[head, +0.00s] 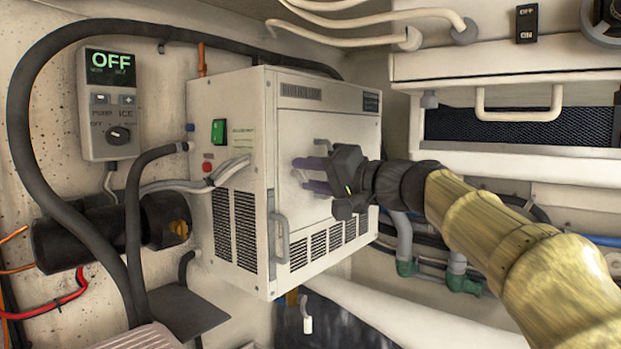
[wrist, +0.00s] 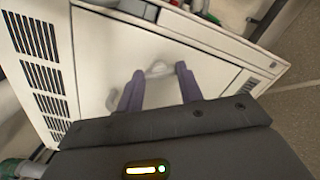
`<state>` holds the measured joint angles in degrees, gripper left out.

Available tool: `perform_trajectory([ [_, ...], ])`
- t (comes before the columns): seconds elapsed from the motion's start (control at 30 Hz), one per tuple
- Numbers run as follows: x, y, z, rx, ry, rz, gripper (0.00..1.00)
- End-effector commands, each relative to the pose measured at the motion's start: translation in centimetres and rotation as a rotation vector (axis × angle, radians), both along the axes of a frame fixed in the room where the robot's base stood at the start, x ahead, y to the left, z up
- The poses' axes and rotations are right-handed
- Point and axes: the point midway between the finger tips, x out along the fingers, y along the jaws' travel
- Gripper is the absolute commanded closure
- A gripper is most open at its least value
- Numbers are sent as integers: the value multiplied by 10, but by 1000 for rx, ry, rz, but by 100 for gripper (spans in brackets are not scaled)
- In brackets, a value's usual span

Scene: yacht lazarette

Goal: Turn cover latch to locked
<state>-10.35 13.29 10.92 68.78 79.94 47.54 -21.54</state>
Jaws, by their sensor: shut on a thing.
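The white box unit (head: 255,150) hangs on the wall in the middle of the head view, and my gripper (head: 304,175) is at its front cover (head: 350,120). In the wrist view the cover (wrist: 215,75) lies tilted behind my two purple fingers. The small pale cover latch (wrist: 158,69) shows between the fingertips (wrist: 160,72), and my gripper is shut on it. Part of the latch is hidden by the fingers, and its locked or unlocked position cannot be told. In the head view my gripper body hides the middle of the cover.
A grey handle (head: 278,237) stands out on the box's lower front edge. A control panel (head: 112,105) reading OFF is on the left wall. Black hoses (head: 28,150) loop around the left side. A drawer with a pale handle (head: 519,103) is at right, above pipes.

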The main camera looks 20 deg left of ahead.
Motion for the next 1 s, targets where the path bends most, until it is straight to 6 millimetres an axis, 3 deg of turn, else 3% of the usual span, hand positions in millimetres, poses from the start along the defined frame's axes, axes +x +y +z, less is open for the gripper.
perform_trajectory([
  [0.5,1,-1,1,171,412,-5,86],
  [1.0,1,-1,0,226,541,-4,86],
])
